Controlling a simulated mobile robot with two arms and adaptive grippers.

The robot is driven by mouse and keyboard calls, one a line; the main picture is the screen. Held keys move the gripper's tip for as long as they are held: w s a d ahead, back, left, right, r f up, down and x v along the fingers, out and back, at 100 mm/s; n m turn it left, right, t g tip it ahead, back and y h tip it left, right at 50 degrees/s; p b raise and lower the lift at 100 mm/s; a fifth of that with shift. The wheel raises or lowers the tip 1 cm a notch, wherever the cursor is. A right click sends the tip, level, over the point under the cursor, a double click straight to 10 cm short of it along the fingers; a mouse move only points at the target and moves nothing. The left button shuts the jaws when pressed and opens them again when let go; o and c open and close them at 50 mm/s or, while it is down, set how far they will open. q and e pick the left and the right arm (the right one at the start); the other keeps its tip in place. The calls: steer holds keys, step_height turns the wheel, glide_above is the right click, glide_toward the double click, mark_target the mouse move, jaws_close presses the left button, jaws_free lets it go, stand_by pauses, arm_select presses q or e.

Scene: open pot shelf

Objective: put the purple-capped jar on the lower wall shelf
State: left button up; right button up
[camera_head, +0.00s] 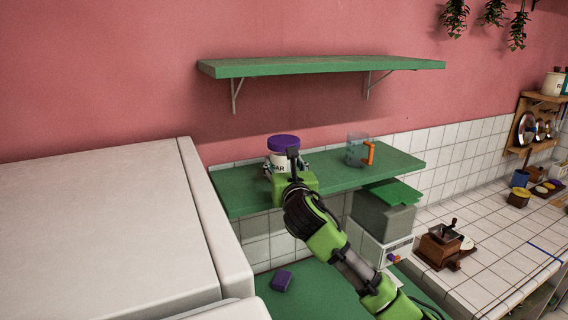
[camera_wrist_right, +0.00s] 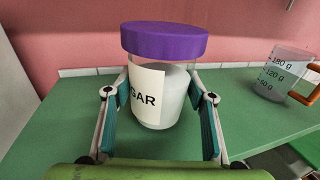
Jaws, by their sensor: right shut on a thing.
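The purple-capped jar (camera_head: 284,150) is clear with white contents and a label ending in "GAR". It is upright at the lower green wall shelf (camera_head: 390,164), toward the shelf's left part. My right gripper (camera_head: 287,168) is around the jar, one finger on each side, and shut on it. In the right wrist view the jar (camera_wrist_right: 160,85) stands between the fingers of the right gripper (camera_wrist_right: 160,112), with the shelf surface (camera_wrist_right: 240,110) behind and beside it. Whether the jar's base touches the shelf is hard to tell. My left gripper is not in view.
A measuring cup with an orange handle (camera_head: 357,150) stands on the lower shelf right of the jar. The upper green shelf (camera_head: 320,66) is empty above. A large white appliance (camera_head: 100,230) is at the left. A grey box with a green lid (camera_head: 382,215) stands below the shelf.

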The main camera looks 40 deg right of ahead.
steer(key=o, duration=1.5)
steer(key=shift+f, duration=0.1)
steer(key=shift+c, duration=0.2)
steer(key=shift+r, duration=0.2)
steer(key=shift+s+a+f, duration=0.15)
steer(key=shift+s+a, duration=0.05)
steer(key=shift+s, duration=0.05)
steer(key=b+v, duration=0.5)
steer(key=v, duration=0.6)
steer(key=shift+s, duration=0.25)
steer(key=shift+a, duration=0.1)
